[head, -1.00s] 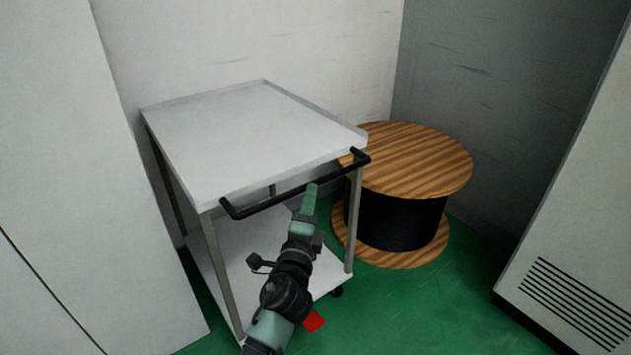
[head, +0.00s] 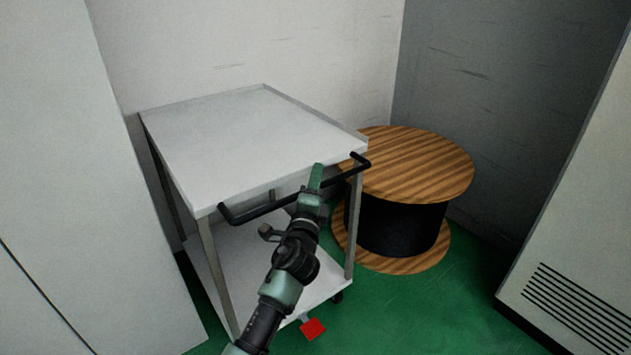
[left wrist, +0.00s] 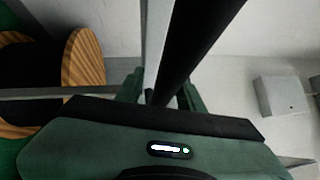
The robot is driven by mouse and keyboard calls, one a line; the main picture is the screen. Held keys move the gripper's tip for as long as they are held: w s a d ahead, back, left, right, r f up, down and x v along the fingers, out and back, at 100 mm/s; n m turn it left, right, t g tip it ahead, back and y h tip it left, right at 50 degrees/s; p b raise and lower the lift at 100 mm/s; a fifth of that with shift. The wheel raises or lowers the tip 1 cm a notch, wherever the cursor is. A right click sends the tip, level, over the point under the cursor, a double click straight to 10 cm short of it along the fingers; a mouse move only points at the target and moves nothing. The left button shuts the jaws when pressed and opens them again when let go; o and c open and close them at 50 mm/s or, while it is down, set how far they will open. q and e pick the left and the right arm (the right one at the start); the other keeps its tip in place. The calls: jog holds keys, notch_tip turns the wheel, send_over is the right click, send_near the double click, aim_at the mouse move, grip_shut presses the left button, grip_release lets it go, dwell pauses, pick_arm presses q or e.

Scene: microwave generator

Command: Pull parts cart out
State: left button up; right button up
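The parts cart (head: 245,140) is a white two-shelf cart with grey legs, standing in the corner by the wall. Its black push handle (head: 262,208) runs along the near side of the top. My left gripper (head: 317,178) is at the handle, right of its middle. In the left wrist view the black handle bar (left wrist: 198,45) runs between the fingers of my left gripper (left wrist: 160,92), which look apart with gaps beside the bar. A red pedal-like plate (head: 313,328) sits low at the cart's near side. My right gripper is not in view.
A wooden cable spool (head: 420,165) with a black drum stands close to the cart's right side. A white cabinet (head: 95,180) stands close on the left, and a vented cabinet (head: 575,250) on the right. The green floor (head: 420,315) is clear in front of the spool.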

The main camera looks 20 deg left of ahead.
pick_arm(q)
grip_shut()
jog(key=shift+f, duration=0.1)
dwell(1.2)
